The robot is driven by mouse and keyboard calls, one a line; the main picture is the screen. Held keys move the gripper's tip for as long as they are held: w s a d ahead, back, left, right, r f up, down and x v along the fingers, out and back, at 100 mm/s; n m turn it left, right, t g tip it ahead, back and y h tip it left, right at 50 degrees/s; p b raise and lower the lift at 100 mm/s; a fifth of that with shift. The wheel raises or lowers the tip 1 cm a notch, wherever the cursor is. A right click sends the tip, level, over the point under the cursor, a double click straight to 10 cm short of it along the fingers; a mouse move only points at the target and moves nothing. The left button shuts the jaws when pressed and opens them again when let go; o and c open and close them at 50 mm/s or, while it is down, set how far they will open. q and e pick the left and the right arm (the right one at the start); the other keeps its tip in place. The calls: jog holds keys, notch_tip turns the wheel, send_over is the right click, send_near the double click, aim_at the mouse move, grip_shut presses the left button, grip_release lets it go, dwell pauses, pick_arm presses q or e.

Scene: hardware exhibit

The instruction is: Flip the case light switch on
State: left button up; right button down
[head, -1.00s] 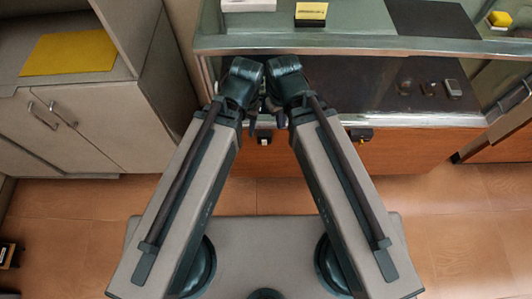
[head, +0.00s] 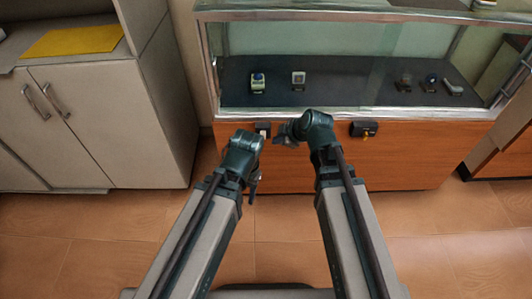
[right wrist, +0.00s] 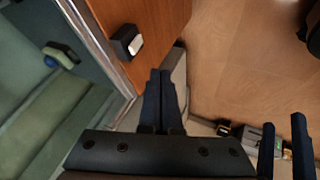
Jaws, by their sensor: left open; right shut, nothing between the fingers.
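The light switch (head: 263,129) is a small black box with a pale rocker on the wooden front of the display case (head: 420,150). It also shows in the right wrist view (right wrist: 127,42), left of my fingers; I cannot tell which way the rocker is set. My right gripper (head: 281,138) is shut and empty, just right of the switch in the head view. Its fingers (right wrist: 160,75) are apart from the switch in the right wrist view. My left gripper (head: 252,194) is open and empty below the switch; its two spread fingers show in the right wrist view (right wrist: 284,125).
A black box with a yellow part (head: 364,129) is mounted right of the switch. A pale cabinet (head: 110,110) with a yellow mat (head: 72,41) is at left. The floor in front is clear.

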aim_at(266, 136)
pick_arm(q)
jog(key=shift+s+f, duration=0.35)
pick_arm(e)
jog(key=shift+d+f, duration=0.1)
jog(key=shift+f, duration=0.1)
pick_arm(q)
jog(key=shift+f, duration=0.1)
pick_arm(e)
jog(key=shift+f, duration=0.1)
jog(key=w+a+f+b, duration=0.1)
jog(key=w+f+b, duration=0.1)
jog(key=w+a+f+b, duration=0.1)
jog(key=w+f+b, duration=0.1)
jog(key=w+b, duration=0.1)
jog(key=w+a+f+b, duration=0.2)
jog(key=w+f, duration=0.1)
jog(key=shift+w, duration=0.45)
pick_arm(q)
notch_tip(266, 136, down, 7)
jog(key=shift+a, duration=0.1)
